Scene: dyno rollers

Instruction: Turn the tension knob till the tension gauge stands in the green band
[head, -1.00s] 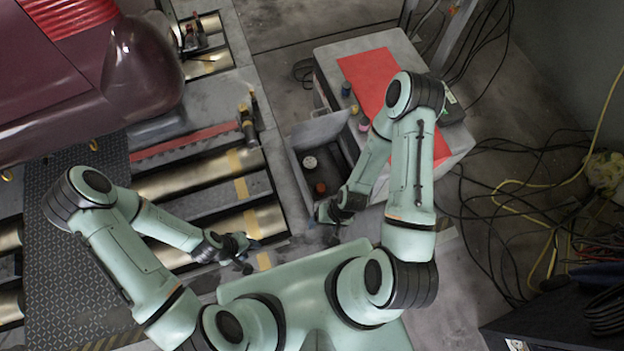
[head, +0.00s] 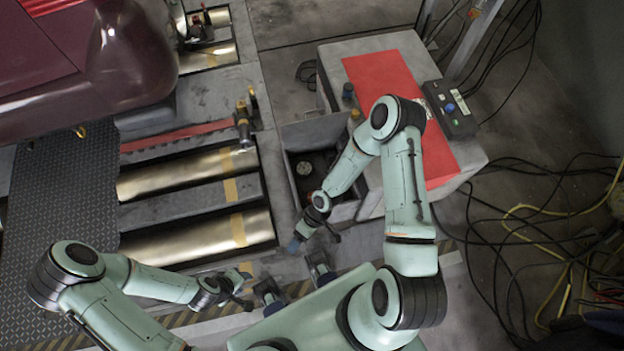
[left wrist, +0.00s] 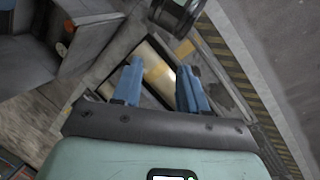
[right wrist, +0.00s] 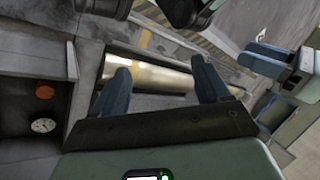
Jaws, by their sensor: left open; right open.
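An open grey recessed box (head: 287,172) stands beside the rollers. In the head view a round pale-faced gauge (head: 304,168) sits inside it. The right wrist view shows the gauge (right wrist: 43,125) and an orange-red round knob (right wrist: 44,91) beside it. The gauge's needle and green band are too small to read. My right gripper (head: 315,240) is open and empty, just below the box in the picture. My left gripper (head: 246,289) is open and empty, further left, near the rollers' near edge.
Metal rollers (head: 190,172) lie left of the box. A dark red car (head: 90,60) stands at upper left. A pale cabinet with a red mat (head: 385,75) and a black button box (head: 450,108) stands right of the box. Cables (head: 530,215) lie on the right floor.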

